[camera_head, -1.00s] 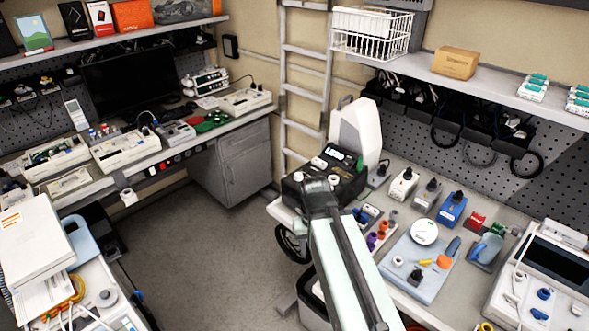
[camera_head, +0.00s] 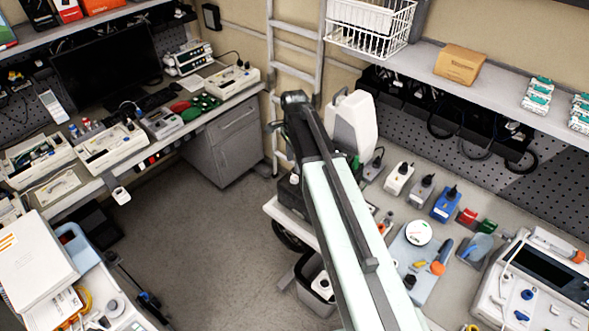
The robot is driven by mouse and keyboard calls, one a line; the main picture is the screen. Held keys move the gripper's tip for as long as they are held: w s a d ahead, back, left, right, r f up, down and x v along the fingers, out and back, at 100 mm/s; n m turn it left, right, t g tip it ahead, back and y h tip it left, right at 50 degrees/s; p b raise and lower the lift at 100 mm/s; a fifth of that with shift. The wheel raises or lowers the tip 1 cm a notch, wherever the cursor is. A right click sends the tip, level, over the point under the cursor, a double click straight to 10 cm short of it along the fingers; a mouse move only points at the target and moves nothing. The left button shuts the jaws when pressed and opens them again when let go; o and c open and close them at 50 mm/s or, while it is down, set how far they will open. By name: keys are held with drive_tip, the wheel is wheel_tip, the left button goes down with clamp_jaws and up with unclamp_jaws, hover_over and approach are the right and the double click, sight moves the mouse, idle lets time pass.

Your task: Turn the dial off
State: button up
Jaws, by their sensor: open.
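Several knobbed devices are in view, and I cannot tell which one bears the dial. A black box with pale knobs (camera_head: 291,196) stands at the near left end of the right bench, mostly hidden behind my arm. A white device with a dark screen and blue and white knobs (camera_head: 540,285) lies at the right edge. My arm rises from the bottom centre, and its dark upper joint is in front of the ladder. My gripper does not show clearly; it is beyond or behind the arm.
A white canister (camera_head: 351,125) stands close right of my arm. Small boxes with black knobs, one blue (camera_head: 447,204), line the right bench. A grey board (camera_head: 413,262) holds small parts. A bin (camera_head: 318,285) stands below. The floor (camera_head: 205,235) at left centre is clear.

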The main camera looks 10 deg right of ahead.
sight(294, 177)
wheel_tip(294, 177, down, 8)
drive_tip(key=b, duration=0.7)
drive_tip(key=shift+r, duration=0.2)
clamp_jaws()
